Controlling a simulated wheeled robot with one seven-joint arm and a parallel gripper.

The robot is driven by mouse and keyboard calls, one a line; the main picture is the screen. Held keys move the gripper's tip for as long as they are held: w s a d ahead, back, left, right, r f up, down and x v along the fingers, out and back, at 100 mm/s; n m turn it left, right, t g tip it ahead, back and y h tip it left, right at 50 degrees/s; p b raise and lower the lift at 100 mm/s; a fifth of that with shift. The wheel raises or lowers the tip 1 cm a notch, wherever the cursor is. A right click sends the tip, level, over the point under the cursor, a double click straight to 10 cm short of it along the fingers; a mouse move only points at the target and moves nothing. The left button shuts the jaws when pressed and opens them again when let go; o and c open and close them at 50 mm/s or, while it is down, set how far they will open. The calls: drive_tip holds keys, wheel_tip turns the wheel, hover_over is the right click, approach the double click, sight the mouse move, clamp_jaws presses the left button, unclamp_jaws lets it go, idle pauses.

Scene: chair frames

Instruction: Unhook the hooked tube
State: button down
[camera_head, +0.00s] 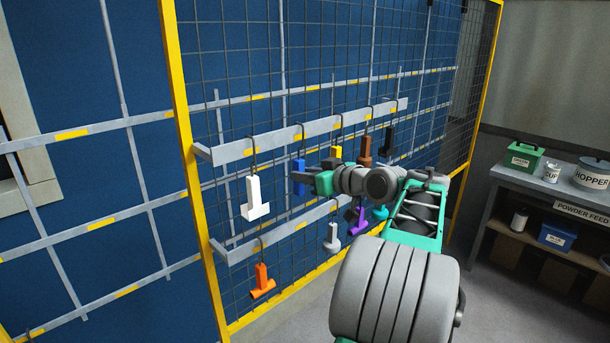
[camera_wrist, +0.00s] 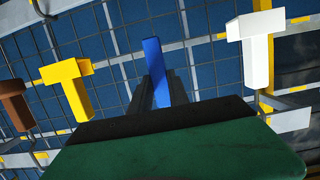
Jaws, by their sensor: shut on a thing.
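A blue piece (camera_head: 299,178) hangs from a hook on the upper grey rail (camera_head: 275,137); its full shape is partly hidden by my gripper. My gripper (camera_head: 307,183) reaches it from the right and is shut on it. In the wrist view the blue piece (camera_wrist: 155,70) stands between the two dark fingers (camera_wrist: 162,92), slightly tilted. Whether it is still held by its hook at the top cannot be told from the wrist view. No other piece in view is plainly marked as a hooked tube.
Close by on the upper rail hang a white T-shaped piece (camera_head: 255,200), a yellow one (camera_wrist: 66,85), a brown one (camera_head: 365,150) and a black one (camera_head: 388,141). Orange (camera_head: 262,284), grey (camera_head: 332,238) and purple (camera_head: 357,223) pieces hang lower. Wire mesh stands behind; a shelf (camera_head: 545,190) is right.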

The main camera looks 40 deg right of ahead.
drive_tip(key=shift+r+p, duration=0.7)
drive_tip(key=shift+r, duration=0.55)
drive_tip(key=shift+s, duration=0.1)
idle(0.4)
drive_tip(key=shift+s+b, duration=0.65)
drive_tip(key=shift+s, duration=0.85)
drive_tip(key=shift+v, duration=2.5)
drive_tip(key=shift+f, duration=0.1)
